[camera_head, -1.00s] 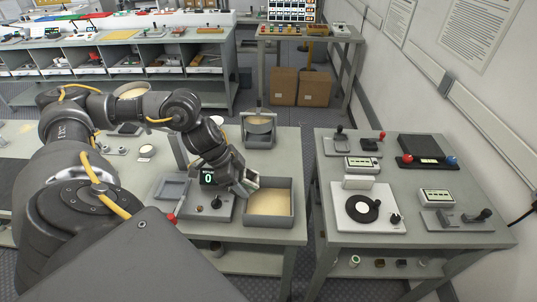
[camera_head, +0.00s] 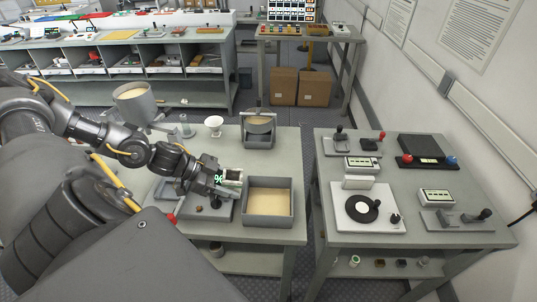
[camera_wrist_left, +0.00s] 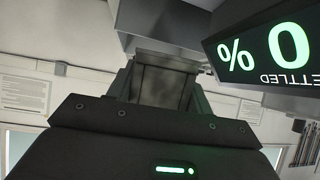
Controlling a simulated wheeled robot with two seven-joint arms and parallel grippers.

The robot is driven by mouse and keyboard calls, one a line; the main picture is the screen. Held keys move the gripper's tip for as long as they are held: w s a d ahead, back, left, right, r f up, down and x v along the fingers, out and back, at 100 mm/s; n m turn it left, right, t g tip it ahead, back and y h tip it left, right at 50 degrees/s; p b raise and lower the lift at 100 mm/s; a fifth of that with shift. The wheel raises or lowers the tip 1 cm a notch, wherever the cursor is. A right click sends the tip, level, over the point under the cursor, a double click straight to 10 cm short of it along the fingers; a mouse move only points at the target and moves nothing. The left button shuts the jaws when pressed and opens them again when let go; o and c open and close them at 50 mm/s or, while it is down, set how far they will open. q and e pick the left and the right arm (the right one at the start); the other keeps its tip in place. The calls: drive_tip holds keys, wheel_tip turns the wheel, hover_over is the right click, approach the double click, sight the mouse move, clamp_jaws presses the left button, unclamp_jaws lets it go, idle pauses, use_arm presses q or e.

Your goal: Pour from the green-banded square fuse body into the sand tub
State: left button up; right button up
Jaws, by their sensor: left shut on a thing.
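My left gripper (camera_head: 224,186) is shut on the square fuse body (camera_head: 233,176), just left of the sand tub and above the grey bench unit. The sand tub (camera_head: 269,220) is a grey open square box with a flat layer of pale sand. My right gripper is not in view.
A readout (camera_wrist_left: 265,50) shows 0 % in green, upside down. A sieve-like pan on a stand (camera_head: 259,128) stands behind the tub, with a white funnel-like cup (camera_head: 214,124) to its left. A hopper of sand (camera_head: 134,102) stands further left. The right table (camera_head: 415,212) holds test instruments.

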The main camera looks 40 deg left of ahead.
use_arm(q)
drive_tip(key=shift+s+a+r+t+h, duration=0.4)
drive_tip(key=shift+a+r+t+h, duration=0.05)
drive_tip(key=shift+t+h, duration=0.25)
drive_tip(key=shift+r, duration=0.15)
